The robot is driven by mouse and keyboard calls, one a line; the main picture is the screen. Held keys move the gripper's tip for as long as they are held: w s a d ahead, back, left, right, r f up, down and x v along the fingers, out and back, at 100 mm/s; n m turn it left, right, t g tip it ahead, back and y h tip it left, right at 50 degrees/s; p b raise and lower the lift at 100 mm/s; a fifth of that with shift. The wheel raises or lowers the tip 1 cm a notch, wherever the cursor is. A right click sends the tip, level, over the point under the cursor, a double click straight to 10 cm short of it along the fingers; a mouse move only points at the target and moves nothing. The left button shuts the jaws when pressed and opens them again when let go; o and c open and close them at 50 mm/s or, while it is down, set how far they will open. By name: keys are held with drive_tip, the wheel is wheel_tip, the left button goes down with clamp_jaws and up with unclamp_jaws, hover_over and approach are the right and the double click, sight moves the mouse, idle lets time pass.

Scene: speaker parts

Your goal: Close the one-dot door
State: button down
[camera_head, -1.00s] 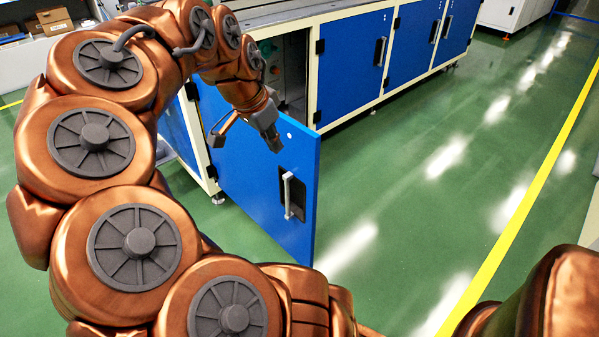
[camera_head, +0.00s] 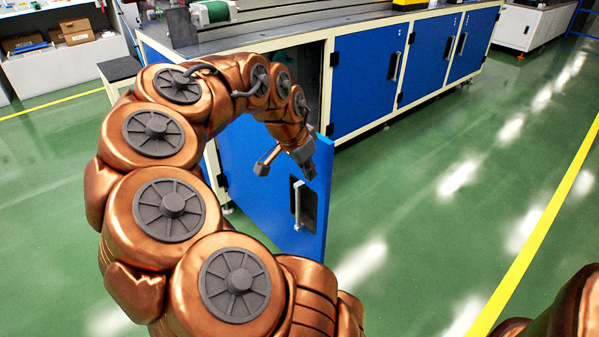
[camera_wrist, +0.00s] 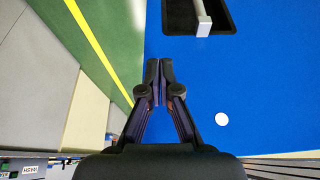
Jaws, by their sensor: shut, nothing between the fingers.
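The blue one-dot door (camera_head: 258,218) stands swung open from the cabinet, its hinge side at the left and its free edge at the right. Its grey handle (camera_head: 297,205) sits in a dark recess near the free edge. My gripper (camera_head: 308,172) is at the upper part of the door near the free edge, above the handle. In the wrist view the shut, empty fingers (camera_wrist: 160,68) appear in front of the blue door face (camera_wrist: 258,75), with the white dot (camera_wrist: 222,119) to their right and the handle (camera_wrist: 203,18) ahead. I cannot tell whether the fingers touch the door.
The cabinet's other blue doors (camera_head: 367,80) are shut, to the right of the dark opening (camera_head: 312,85). Green floor (camera_head: 430,190) is clear to the right, with a yellow line (camera_head: 540,235). Shelves with boxes (camera_head: 75,30) stand at the back left.

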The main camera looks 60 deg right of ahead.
drive_tip(key=shift+s+d, duration=0.2)
drive_tip(key=shift+d, duration=0.7)
